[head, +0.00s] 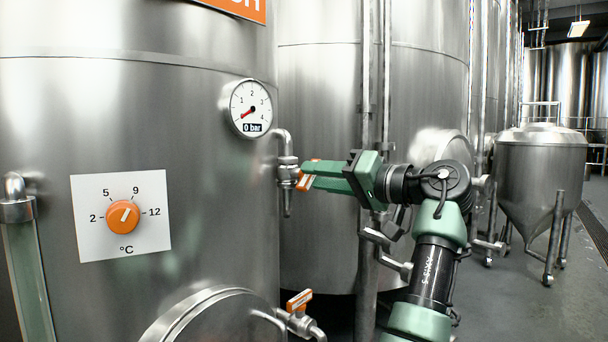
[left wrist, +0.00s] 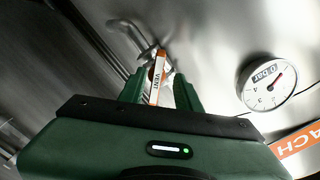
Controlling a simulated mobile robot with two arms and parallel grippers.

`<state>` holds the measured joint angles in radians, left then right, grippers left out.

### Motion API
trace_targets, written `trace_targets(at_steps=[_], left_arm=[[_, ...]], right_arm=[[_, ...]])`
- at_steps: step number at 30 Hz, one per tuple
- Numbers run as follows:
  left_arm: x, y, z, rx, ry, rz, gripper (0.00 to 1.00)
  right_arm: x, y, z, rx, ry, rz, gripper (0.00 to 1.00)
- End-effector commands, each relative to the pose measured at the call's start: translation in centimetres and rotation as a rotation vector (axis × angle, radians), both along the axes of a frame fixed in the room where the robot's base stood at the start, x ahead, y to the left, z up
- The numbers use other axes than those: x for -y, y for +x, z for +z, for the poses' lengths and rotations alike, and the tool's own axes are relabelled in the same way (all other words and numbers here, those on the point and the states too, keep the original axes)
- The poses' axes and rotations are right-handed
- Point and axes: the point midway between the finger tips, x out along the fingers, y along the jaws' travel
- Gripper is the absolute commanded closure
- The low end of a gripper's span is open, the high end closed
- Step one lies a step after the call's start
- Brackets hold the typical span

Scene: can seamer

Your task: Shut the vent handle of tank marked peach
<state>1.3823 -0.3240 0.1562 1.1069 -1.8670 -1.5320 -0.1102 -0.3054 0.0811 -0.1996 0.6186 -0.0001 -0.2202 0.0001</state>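The vent handle (head: 306,182) is orange and white and sits on a valve on the bent vent pipe (head: 284,143) at the tank's right side. In the left wrist view the handle (left wrist: 157,78) reads "VENT". The tank (head: 190,100) carries an orange sign (left wrist: 298,142) of which only "ACH" shows. My left gripper (head: 308,171) is at the handle and partly covers it. In the left wrist view its two green fingers (left wrist: 160,88) stand either side of the handle, with a gap showing on each side. My right gripper is not in view.
A pressure gauge (head: 250,108) marked 0 bar is left of the vent pipe. An orange temperature dial (head: 123,217) is on the tank's front. Another orange-handled valve (head: 300,301) is below, beside a round hatch (head: 215,317). Vertical pipes (head: 367,80) stand close to my left arm.

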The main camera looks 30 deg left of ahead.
Motion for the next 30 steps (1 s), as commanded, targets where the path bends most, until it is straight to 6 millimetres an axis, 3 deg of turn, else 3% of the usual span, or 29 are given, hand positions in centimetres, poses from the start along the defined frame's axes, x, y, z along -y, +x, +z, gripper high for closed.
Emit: trace_targets(at_steps=[5,16,20,30], left_arm=[[-2.3,0.2,0.0,-0.002,-0.001,0.001,0.67],[-3.0,0.3,-0.1,-0.001,0.001,-0.001,0.67],[-3.0,0.3,-0.1,-0.001,0.001,-0.001,1.00],[-3.0,0.2,0.0,-0.021,0.002,0.001,1.00]], right_arm=[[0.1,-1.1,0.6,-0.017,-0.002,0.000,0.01],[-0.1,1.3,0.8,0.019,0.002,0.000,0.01],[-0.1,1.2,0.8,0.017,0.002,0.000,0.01],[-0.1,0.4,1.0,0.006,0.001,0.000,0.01]])
